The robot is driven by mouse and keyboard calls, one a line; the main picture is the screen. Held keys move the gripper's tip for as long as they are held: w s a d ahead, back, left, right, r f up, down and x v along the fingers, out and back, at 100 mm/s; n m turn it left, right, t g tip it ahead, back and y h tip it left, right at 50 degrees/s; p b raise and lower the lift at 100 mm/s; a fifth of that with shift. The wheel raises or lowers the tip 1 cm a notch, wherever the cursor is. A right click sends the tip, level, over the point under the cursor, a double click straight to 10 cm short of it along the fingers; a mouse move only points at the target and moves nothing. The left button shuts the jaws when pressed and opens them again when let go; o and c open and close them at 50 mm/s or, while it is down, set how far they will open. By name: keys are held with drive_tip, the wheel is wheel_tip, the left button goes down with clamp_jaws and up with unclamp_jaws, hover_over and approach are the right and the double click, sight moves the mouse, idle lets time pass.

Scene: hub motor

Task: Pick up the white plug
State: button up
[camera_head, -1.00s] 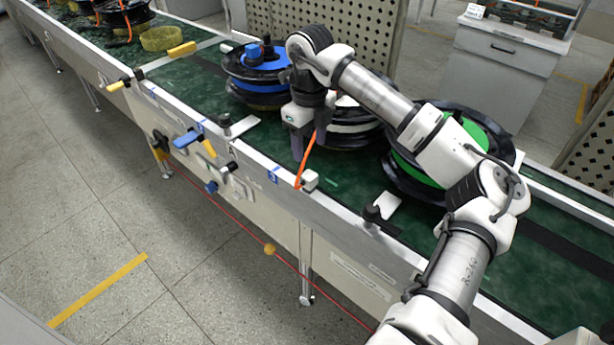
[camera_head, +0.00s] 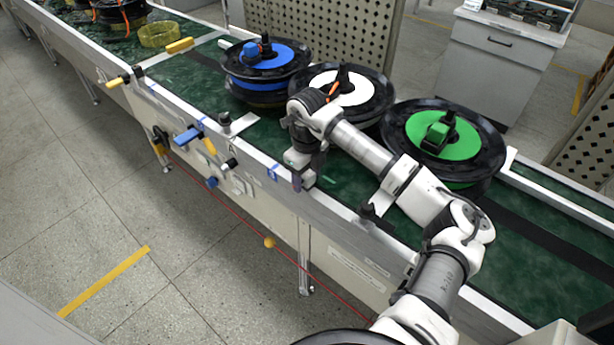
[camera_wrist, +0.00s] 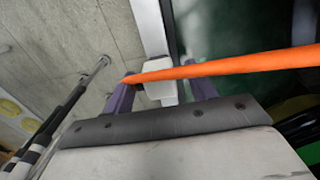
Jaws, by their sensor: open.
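The white plug (camera_wrist: 158,80) shows in the wrist view at the edge of the conveyor, between my two purple-grey fingers. My gripper (camera_wrist: 163,93) is open, with one finger on each side of the plug. I cannot tell whether either finger touches it. An orange cable (camera_wrist: 230,65) crosses in front of the plug and hides part of it. In the head view my gripper (camera_head: 302,181) points down at the near rail of the conveyor, and a bit of the plug (camera_head: 309,178) shows beside the fingers.
A spool with a blue face (camera_head: 285,54), one with a white face (camera_head: 363,90) and one with a green face (camera_head: 462,140) stand on the green conveyor (camera_head: 350,180) behind my arm. A black knob (camera_head: 368,211) stands right of my gripper on the near side.

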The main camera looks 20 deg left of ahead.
drive_tip(key=shift+c, duration=0.3)
drive_tip(key=c, duration=1)
drive_tip(key=shift+r, duration=0.15)
